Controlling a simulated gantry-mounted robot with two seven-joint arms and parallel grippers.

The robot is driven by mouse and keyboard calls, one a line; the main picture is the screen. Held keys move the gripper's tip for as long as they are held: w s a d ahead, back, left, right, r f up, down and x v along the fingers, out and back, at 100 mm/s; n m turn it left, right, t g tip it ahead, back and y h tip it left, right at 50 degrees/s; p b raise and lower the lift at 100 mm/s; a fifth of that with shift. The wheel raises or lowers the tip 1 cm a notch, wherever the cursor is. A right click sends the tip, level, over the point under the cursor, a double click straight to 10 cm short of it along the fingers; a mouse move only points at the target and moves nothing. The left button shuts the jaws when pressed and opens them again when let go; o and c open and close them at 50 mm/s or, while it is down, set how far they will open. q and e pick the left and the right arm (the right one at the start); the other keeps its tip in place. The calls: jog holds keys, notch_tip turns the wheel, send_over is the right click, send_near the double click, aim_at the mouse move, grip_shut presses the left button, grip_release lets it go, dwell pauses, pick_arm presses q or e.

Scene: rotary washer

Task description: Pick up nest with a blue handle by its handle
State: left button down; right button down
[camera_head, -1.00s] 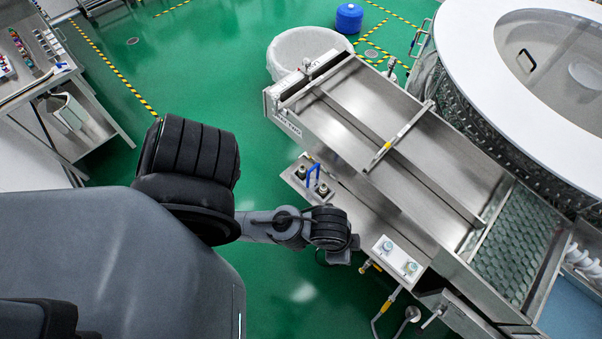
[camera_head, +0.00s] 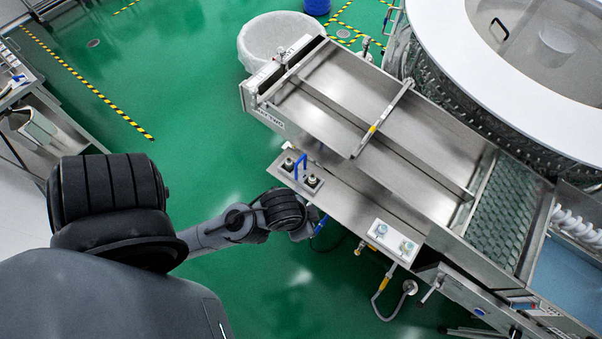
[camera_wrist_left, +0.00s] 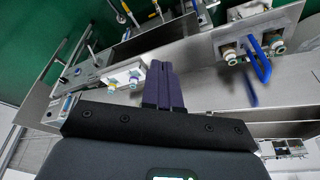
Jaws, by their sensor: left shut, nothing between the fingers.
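The nest with a blue handle (camera_head: 301,168) is a small metal plate with two round fittings and an upright blue loop handle. It sits on the steel ledge along the near side of the washer bench. In the left wrist view, the nest (camera_wrist_left: 228,52) is at the upper right, with its blue handle (camera_wrist_left: 258,60) pointing towards me. My left gripper (camera_wrist_left: 165,84) is shut and empty, with its dark fingers together, left of the handle and apart from it. In the head view its fingers are mostly hidden by my wrist. My right gripper is out of view.
A similar plate with two knobs (camera_head: 388,240) sits on the ledge to the right, with a hose below. The steel bench (camera_head: 350,90) and round washer (camera_head: 450,110) fill the right side. A white bin (camera_head: 268,40) stands behind. Green floor (camera_head: 200,110) is free at left.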

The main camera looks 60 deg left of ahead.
pick_arm(q)
jog(key=c, duration=1.8)
grip_release()
jog(key=shift+c, duration=0.2)
jog(key=o, duration=0.7)
jog(key=shift+o, duration=0.2)
jog(key=shift+s, duration=0.1)
